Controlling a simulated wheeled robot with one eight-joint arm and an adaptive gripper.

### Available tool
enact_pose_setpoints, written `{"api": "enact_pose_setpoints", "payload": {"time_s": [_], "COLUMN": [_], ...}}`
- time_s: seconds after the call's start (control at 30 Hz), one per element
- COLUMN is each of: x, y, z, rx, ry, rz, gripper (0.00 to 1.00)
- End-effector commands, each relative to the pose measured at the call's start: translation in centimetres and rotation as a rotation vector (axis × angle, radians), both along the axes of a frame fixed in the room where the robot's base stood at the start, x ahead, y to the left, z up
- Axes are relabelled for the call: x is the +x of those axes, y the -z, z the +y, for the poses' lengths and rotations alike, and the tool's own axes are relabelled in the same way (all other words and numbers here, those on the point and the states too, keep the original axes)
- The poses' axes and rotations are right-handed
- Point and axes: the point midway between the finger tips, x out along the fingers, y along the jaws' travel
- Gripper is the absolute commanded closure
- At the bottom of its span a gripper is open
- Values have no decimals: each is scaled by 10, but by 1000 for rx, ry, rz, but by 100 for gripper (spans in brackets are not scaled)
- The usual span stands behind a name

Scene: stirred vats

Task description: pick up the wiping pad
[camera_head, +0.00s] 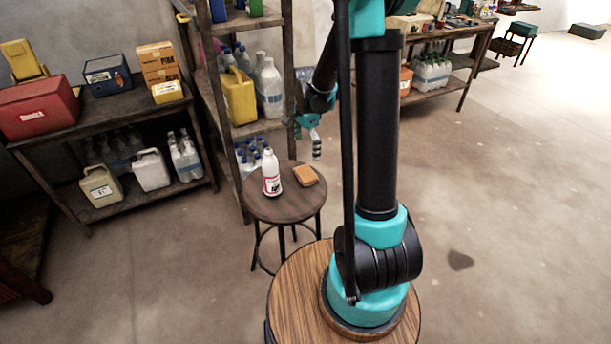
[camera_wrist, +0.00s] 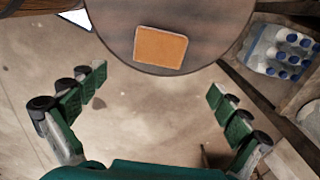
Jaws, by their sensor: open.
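The wiping pad (camera_head: 306,175) is a flat orange-brown block with a paler edge. It lies on the right part of a round dark wooden stool (camera_head: 285,208). In the wrist view the pad (camera_wrist: 160,48) sits near the top centre, close to the rim of the stool (camera_wrist: 205,20). My gripper (camera_wrist: 158,85) is open and empty, its two green fingers spread wide, with the pad ahead of it and not touched.
A white bottle with a red label (camera_head: 271,172) stands left of the pad on the stool. A wooden shelf (camera_head: 205,75) with a yellow jug (camera_head: 238,97) stands close behind. Bottled water packs (camera_wrist: 285,50) show at the right in the wrist view.

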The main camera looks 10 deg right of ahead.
Motion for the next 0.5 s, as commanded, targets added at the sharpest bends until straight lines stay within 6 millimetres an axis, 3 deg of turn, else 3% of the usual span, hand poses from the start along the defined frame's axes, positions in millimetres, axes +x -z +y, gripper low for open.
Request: {"api": "enact_pose_setpoints", "payload": {"time_s": [0.2, 0.5], "x": [0, 0], "y": [38, 58], "z": [0, 0], "rx": [0, 0], "ry": [-1, -1], "rz": [0, 0], "gripper": [0, 0]}}
